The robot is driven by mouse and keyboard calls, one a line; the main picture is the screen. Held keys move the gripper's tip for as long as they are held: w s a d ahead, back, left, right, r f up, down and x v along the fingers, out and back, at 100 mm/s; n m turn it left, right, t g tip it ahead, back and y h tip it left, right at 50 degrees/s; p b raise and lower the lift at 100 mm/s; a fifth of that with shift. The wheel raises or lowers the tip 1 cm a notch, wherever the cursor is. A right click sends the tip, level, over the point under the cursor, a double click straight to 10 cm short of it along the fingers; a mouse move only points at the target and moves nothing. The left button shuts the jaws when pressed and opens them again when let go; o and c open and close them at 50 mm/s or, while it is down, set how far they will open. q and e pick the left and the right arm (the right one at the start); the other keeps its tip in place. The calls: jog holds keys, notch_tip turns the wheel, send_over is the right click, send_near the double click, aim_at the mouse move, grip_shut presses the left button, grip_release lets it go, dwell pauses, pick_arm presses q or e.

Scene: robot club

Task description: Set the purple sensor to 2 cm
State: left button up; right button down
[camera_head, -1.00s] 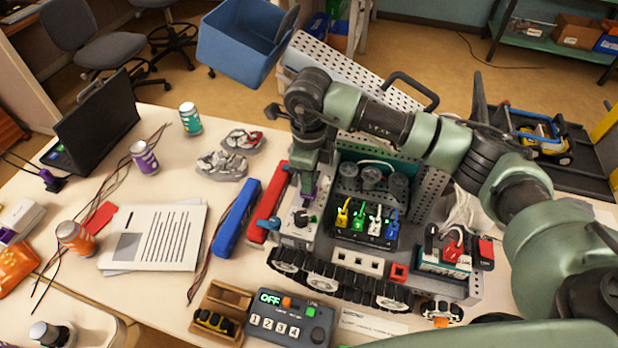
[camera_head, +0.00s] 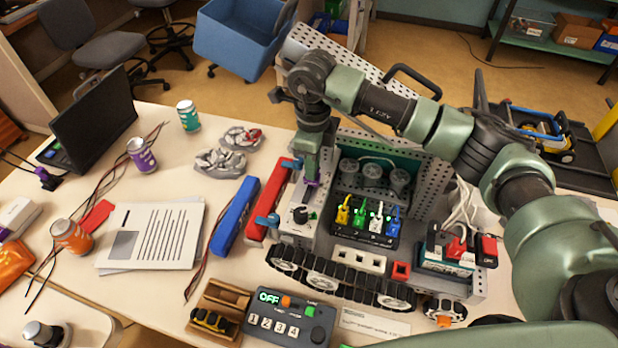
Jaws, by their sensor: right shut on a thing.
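The purple sensor (camera_head: 312,183) shows as a small purple patch on the grey left-hand side plate of the tracked robot (camera_head: 298,240), behind a black knob (camera_head: 300,214). My right gripper (camera_head: 312,177) reaches down from above and is shut on the purple sensor. The gripper hides most of the sensor. No centimetre scale can be read from here. My left gripper is not in view.
Yellow, green, white and blue plugs (camera_head: 368,216) stand in a black block right of the gripper. A red bar (camera_head: 270,205) and a blue bar (camera_head: 236,215) lie to the left. A control box reading OFF (camera_head: 290,318) stands in front.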

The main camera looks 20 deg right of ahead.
jog(key=shift+w+d, duration=0.4)
jog(key=shift+w, duration=0.3)
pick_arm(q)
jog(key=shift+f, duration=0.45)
pick_arm(e)
jog(key=shift+s, duration=0.1)
jog(key=c, duration=1.4)
grip_release()
jog(key=shift+r, duration=0.1)
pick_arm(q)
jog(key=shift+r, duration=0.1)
pick_arm(e)
jog(key=shift+s+a, duration=0.1)
